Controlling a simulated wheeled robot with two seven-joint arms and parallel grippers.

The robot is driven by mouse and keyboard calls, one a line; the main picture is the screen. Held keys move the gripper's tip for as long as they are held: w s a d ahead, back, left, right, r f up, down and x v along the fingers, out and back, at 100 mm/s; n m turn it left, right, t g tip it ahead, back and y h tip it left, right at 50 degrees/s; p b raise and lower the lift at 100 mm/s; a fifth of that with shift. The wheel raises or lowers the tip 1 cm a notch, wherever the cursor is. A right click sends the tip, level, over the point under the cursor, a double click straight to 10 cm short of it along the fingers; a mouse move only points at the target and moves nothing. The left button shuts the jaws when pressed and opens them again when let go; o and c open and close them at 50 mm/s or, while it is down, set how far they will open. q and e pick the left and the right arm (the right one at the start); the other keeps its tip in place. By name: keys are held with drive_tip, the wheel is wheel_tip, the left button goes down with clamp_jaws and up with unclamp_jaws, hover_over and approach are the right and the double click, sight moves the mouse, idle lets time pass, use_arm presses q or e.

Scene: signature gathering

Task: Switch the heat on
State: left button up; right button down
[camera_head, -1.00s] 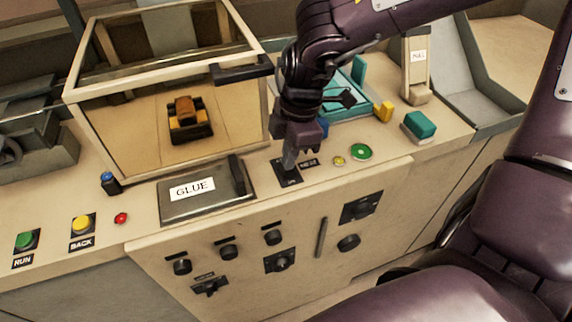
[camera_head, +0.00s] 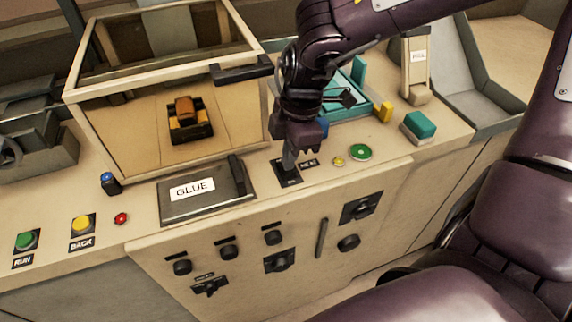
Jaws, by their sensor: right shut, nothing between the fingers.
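A small dark switch plate (camera_head: 286,180) lies on the console top, to the right of the GLUE lid. A small black label (camera_head: 308,163) beside it seems to read HEAT. My right gripper (camera_head: 290,163) points down over the plate with its fingers shut and empty. The fingertips are at or just above the plate, and I cannot tell whether they touch it. The fingers hide any lever on the plate. My left gripper is not in view.
Left of the plate are the GLUE lid (camera_head: 205,193) with its upright handle and a glass-sided box (camera_head: 115,120) holding a small block model (camera_head: 189,120). A yellow button (camera_head: 338,161) and a green button (camera_head: 360,152) sit close on the right. Knobs (camera_head: 282,260) line the front panel.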

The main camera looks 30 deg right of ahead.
sight(290, 172)
drive_tip(key=shift+f+b, duration=0.85)
drive_tip(key=shift+b, duration=0.05)
idle(0.7)
drive_tip(key=shift+r+p, duration=2.2)
drive_tip(key=shift+r, duration=1.4)
drive_tip(key=shift+s+f, duration=0.15)
